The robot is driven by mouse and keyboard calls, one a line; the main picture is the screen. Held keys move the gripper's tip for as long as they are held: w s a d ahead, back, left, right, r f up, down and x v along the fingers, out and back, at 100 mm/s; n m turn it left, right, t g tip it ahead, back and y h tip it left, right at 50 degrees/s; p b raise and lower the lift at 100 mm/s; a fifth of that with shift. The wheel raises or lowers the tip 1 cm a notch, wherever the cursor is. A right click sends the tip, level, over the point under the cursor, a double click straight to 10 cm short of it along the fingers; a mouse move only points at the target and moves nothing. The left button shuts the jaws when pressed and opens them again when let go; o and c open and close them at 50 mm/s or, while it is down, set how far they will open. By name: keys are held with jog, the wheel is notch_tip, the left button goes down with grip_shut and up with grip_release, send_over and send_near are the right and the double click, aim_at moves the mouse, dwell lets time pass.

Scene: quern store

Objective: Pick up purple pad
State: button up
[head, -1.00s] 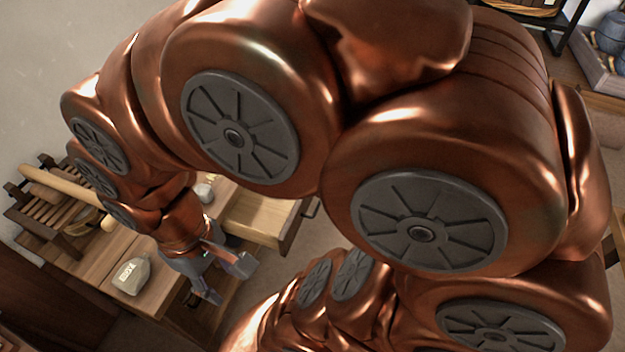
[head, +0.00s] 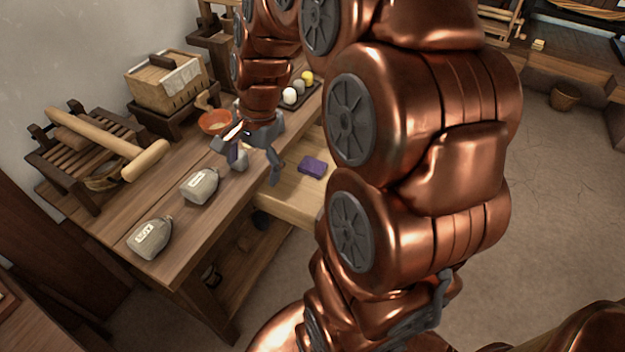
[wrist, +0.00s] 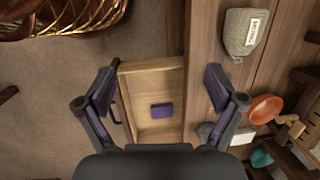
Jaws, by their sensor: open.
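The purple pad (head: 313,166) lies flat in the open wooden drawer (head: 290,197) that juts from the workbench. In the wrist view the pad (wrist: 162,110) is near the middle of the drawer floor, between my fingers and beyond them. My gripper (head: 254,165) is open and empty above the drawer's bench side, to the left of the pad in the head view. In the wrist view its two fingers (wrist: 160,88) are spread wide on either side of the drawer.
Two labelled grey bags (head: 150,239) (head: 200,185) lie on the bench (head: 135,200). An orange bowl (head: 214,121) stands behind my gripper. A slatted wooden rack (head: 85,150) and a wicker box (head: 168,82) are at the back.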

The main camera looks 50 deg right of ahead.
jog(key=w+d+f+m+t+b, duration=0.1)
jog(key=w+d+f+m+b, duration=0.2)
jog(key=d+f+m+b, duration=0.25)
jog(key=w+d+f+m+t+b, duration=0.1)
jog(key=w+d+f+m+b, duration=0.1)
jog(key=w+d+f+m, duration=0.5)
jog(key=m+t+b, duration=0.2)
jog(key=m+b, duration=0.3)
send_near(315, 166)
jog(key=shift+w+a+f+h, duration=0.4)
jog(key=shift+w+f, duration=0.05)
jog(key=shift+w, duration=0.15)
jog(key=shift+f, duration=0.3)
jog(key=shift+g, duration=0.3)
jog(key=shift+b+x, duration=1)
jog(key=shift+x, duration=2.55)
jog(key=c, duration=1.1)
jog(key=shift+r, duration=0.1)
jog(key=shift+c, duration=0.2)
notch_tip(315, 166, up, 18)
jog(key=p, duration=0.4)
